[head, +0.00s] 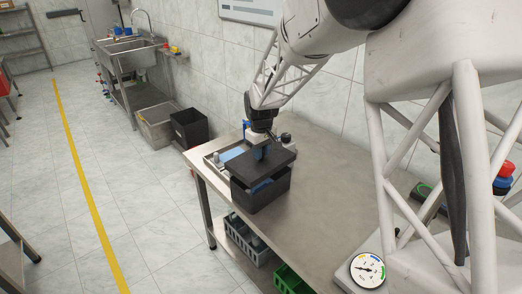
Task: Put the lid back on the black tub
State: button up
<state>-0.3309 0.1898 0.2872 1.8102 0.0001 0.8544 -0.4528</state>
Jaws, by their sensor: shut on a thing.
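The black tub (262,197) stands on the steel table. Its flat dark lid (282,163) is over the top of it. A gap shows along the front between lid and tub, with something blue (262,185) visible in it. My gripper (261,152) points down at the middle of the lid and is shut on it. The fingertips are small and dark here, and the exact grip is hard to make out. Whether the lid touches the tub's back rim is hidden.
A shallow tray (212,160) with a blue item and a small bottle is close behind and left of the tub. A dark knobbed item (286,138) stands behind the lid.

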jog(key=shift+f, duration=1.6)
jog(key=shift+f, duration=1.65)
dwell(2.4)
jog(key=o, duration=1.4)
jog(key=shift+r, duration=0.1)
jog(key=shift+r, duration=3.65)
